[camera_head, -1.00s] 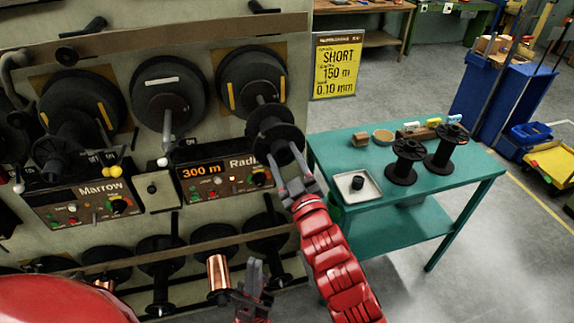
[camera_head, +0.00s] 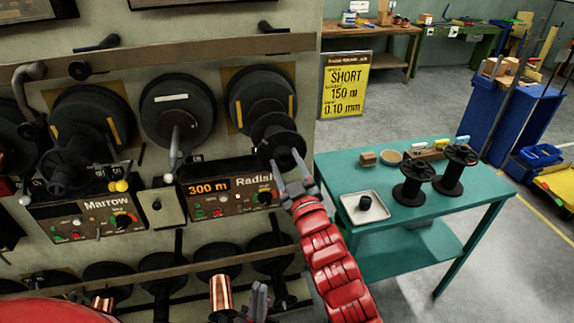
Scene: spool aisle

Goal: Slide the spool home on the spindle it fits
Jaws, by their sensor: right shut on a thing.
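My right gripper (camera_head: 296,190) is shut on a black spool (camera_head: 286,148), holding it by its near flange. Whether a spindle is inside the spool is hidden. The middle disc (camera_head: 178,108) has a grey lever-like bar in front. The left disc (camera_head: 92,112) has a black spool (camera_head: 72,165) in front of it. My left gripper (camera_head: 258,300) is low at the bottom edge, apart from the spools; its jaw gap is unclear.
A teal table (camera_head: 335,170) at right bears two black spools (camera_head: 413,182) and a white tray (camera_head: 366,207) with a small black part. A lower rail (camera_head: 150,272) holds several spools, some copper. A yellow sign (camera_head: 345,85) reads SHORT, 150 m, 0.10 mm.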

